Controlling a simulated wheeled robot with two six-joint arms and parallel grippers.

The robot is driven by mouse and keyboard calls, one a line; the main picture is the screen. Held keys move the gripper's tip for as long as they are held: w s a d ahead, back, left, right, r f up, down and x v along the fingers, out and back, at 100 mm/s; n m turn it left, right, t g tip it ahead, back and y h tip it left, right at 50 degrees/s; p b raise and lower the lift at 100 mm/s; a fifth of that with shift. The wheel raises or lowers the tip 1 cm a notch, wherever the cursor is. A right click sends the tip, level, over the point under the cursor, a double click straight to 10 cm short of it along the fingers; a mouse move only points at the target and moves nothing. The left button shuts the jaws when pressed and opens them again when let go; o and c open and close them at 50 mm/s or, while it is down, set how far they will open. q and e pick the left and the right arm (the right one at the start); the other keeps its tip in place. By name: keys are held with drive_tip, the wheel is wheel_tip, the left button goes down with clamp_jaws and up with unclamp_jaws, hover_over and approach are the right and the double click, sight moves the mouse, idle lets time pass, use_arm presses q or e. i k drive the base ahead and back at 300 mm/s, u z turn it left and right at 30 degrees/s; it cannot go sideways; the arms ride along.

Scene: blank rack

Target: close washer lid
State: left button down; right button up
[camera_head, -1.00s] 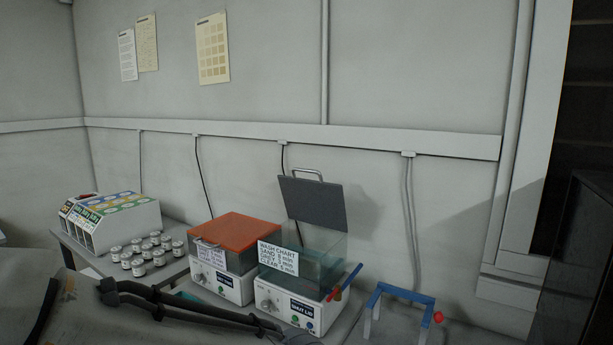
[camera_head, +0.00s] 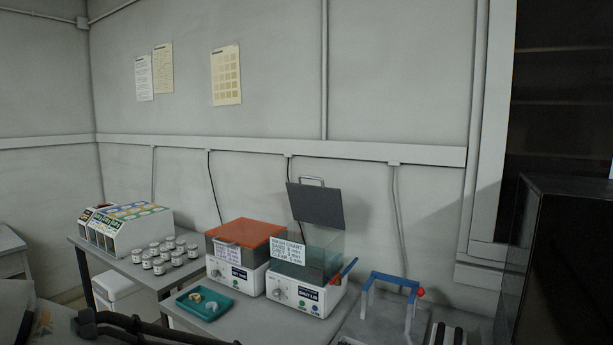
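The washer (camera_head: 306,291) is a white box with a knob and a clear tank on top, standing on the bench. Its dark grey lid (camera_head: 316,205), with a handle on its upper edge, stands raised and open at the back of the tank. A wash chart card leans at the tank's front left. Part of one of my dark arms shows at the lower left edge of the view. Neither gripper's fingertips are visible.
A second washer with an orange lid (camera_head: 246,231) stands directly left, its lid down. A teal tray (camera_head: 205,301) holds small items in front. Several small jars (camera_head: 160,255) stand farther left. A blue-topped frame (camera_head: 396,282) stands to the right.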

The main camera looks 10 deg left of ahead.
sight(321, 206)
drive_tip(key=u, duration=0.8)
drive_tip(key=i, duration=1)
